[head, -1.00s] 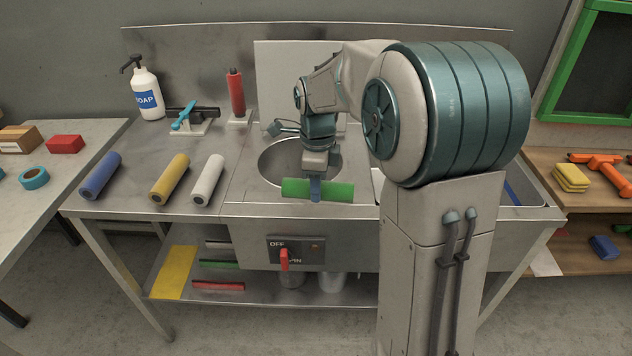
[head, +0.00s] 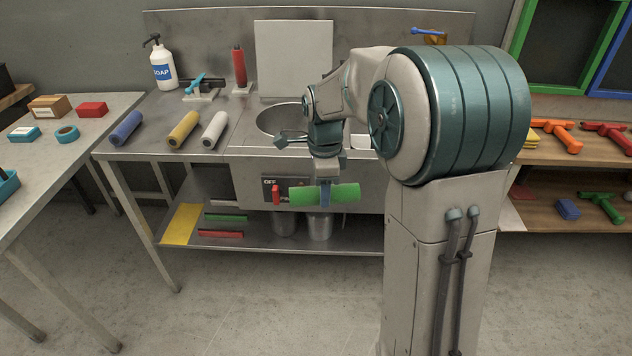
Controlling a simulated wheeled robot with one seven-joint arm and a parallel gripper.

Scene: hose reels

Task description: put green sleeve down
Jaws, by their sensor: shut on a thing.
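The green sleeve (head: 345,193) is a bright green cylinder lying level across my gripper (head: 325,194). My gripper points down and is shut around the sleeve near its middle. In the head view the sleeve is in front of the steel sink bench's front panel, with no surface touching it that I can see. A blue sleeve (head: 126,128), a yellow sleeve (head: 184,129) and a white sleeve (head: 214,129) lie side by side on the left part of the bench top (head: 155,143).
A round basin (head: 272,122) is sunk in the bench behind my gripper. A red switch lever (head: 276,194) is on the front panel beside the sleeve. A soap bottle (head: 163,66) and a red upright tube (head: 239,66) stand at the back. Open floor lies in front.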

